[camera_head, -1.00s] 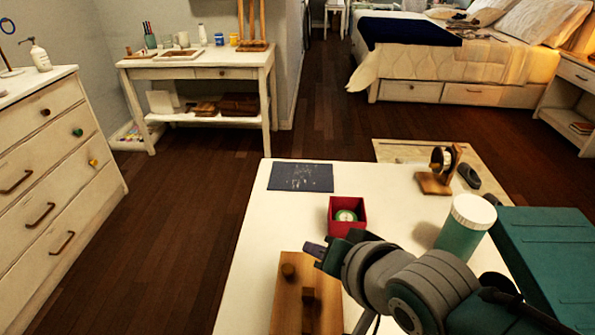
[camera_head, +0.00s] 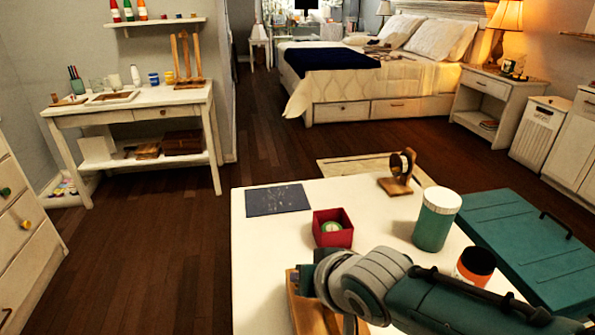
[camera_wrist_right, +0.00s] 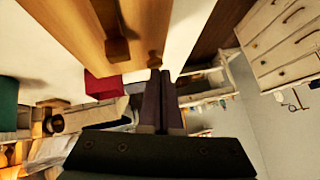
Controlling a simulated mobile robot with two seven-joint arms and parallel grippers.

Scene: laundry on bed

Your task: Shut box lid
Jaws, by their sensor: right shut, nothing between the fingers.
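A small open red box (camera_head: 332,229) stands on the white table (camera_head: 262,240) with a round green-and-white thing inside; no lid shows on it. It also shows in the wrist view (camera_wrist_right: 103,86). A flat teal panel or case (camera_head: 530,245) with a dark handle lies at the table's right; I cannot tell whether it is a box lid. My right gripper (camera_head: 302,280) is near the table's front, just nearer than the red box. In the wrist view its two dark fingers (camera_wrist_right: 160,98) are together and empty, beside a wooden board with knobs (camera_wrist_right: 75,28). My left gripper is out of view.
A wooden stand (camera_head: 398,174) and dark sheet (camera_head: 278,200) lie farther back. The table's left part is clear.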

